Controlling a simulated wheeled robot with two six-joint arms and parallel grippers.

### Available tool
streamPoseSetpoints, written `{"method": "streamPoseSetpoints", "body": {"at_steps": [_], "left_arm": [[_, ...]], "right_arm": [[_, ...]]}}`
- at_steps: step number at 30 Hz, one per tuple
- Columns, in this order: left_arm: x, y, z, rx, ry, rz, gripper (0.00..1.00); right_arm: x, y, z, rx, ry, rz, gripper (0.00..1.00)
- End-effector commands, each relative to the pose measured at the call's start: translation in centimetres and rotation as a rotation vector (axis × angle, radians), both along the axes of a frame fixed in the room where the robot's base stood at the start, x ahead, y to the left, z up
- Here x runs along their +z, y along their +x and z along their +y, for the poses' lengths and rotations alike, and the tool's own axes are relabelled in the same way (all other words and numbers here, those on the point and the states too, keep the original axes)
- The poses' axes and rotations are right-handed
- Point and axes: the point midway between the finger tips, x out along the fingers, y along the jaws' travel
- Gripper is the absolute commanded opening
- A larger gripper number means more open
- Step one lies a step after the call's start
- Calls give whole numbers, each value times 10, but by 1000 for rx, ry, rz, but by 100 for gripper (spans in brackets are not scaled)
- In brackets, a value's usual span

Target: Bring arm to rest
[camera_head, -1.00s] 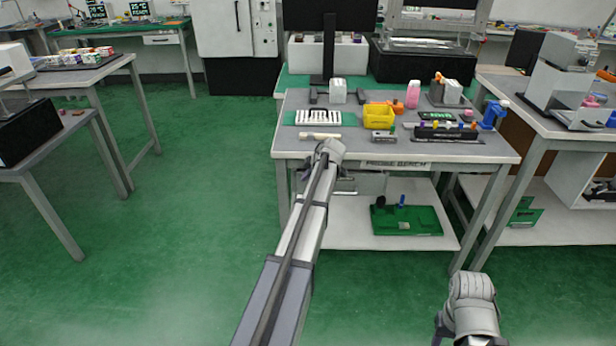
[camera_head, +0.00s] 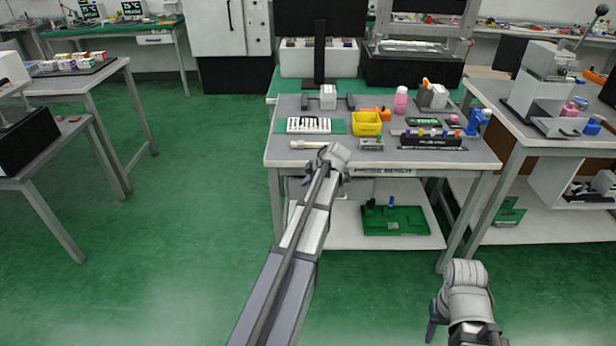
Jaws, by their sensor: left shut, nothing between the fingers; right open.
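My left arm reaches from the bottom centre up to the front edge of the probe bench (camera_head: 400,163). My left gripper (camera_head: 312,177) is at its far end, dark, small and partly hidden by the wrist; it looks shut and empty, near the bench's front edge. My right gripper (camera_head: 452,324) is low at the bottom right, over the green floor and in front of the bench. It is open with nothing seen in it, and is partly cut off by the picture's bottom edge.
The bench bears a yellow bin (camera_head: 366,124), a pink bottle (camera_head: 401,100), a white rack (camera_head: 309,125) and a blue fixture (camera_head: 478,121). A green board (camera_head: 395,221) lies on its lower shelf. A lever machine (camera_head: 540,85) stands at right.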

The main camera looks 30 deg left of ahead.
Motion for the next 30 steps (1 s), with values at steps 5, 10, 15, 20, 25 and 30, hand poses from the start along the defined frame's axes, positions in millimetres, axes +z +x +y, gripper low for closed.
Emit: {"method": "streamPoseSetpoints", "body": {"at_steps": [5,10,15,20,25,30], "left_arm": [[-1,0,0,0,0,0,0],[-3,-5,-20,-62,-5,40,0],[-15,-33,-112,-394,-28,238,0],[-28,-84,-218,-864,-49,480,0],[-37,-149,-308,-1371,-53,694,0],[-41,-204,-362,-1770,-44,828,0]], "right_arm": [[-1,0,0,0,0,0,50],[-1,0,0,0,0,0,50],[-1,0,0,0,0,0,50],[-1,0,0,0,0,0,50],[-1,0,0,0,0,0,50],[-1,0,0,0,0,0,50]]}}
